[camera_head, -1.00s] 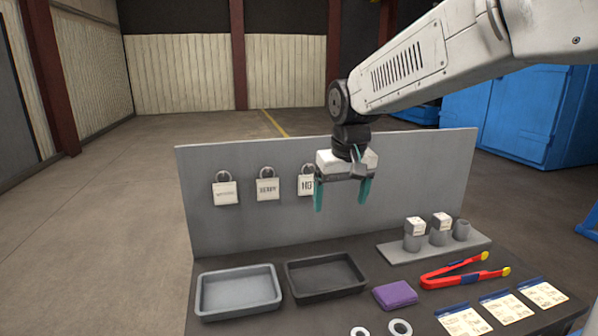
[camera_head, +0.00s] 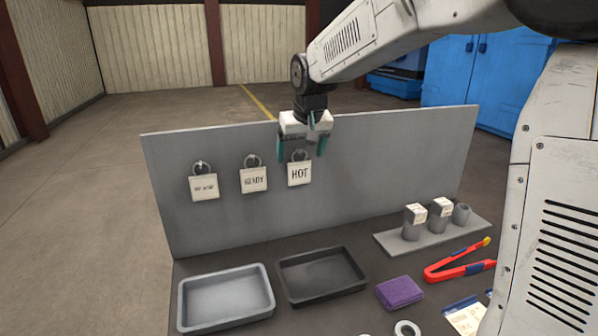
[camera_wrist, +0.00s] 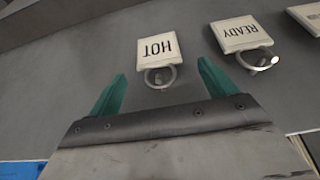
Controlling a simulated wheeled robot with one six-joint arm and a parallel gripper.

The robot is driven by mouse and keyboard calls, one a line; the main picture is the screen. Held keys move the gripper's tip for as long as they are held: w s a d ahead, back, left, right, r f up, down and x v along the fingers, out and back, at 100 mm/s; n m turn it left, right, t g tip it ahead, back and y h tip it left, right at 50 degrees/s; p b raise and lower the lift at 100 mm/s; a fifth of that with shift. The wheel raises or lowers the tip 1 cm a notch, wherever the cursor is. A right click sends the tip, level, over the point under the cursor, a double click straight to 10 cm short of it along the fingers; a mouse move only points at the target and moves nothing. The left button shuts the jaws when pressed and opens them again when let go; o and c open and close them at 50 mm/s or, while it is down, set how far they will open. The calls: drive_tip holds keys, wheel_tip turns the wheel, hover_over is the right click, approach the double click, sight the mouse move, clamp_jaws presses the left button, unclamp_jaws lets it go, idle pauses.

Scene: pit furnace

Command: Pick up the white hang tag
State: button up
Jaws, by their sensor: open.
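Three white hang tags hang in a row by metal rings on an upright grey board (camera_head: 400,160). The tag reading HOT (camera_head: 299,174) is on the right, the READY tag (camera_head: 254,180) is in the middle, and a third tag with unclear print (camera_head: 204,187) is on the left. My gripper (camera_head: 301,152) is open and empty, with teal fingers at the top of the HOT tag. In the wrist view the HOT tag (camera_wrist: 157,48) appears upside down beyond the fingertips (camera_wrist: 162,72), its ring lying between them in the picture. Contact cannot be told.
Below the board stand a light grey tray (camera_head: 269,300) and a black tray (camera_head: 362,270). A purple cloth (camera_head: 400,292), red tongs (camera_head: 460,270) and a rack with small cups (camera_head: 470,234) are to the right. Blue cabinets (camera_head: 470,80) stand behind.

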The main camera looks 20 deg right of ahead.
drive_tip(key=x, duration=0.3)
drive_tip(key=shift+f, duration=0.15)
drive_tip(key=c, duration=1)
drive_tip(key=shift+c, duration=0.2)
drive_tip(key=shift+r, duration=0.9)
drive_tip(key=s, duration=1.8)
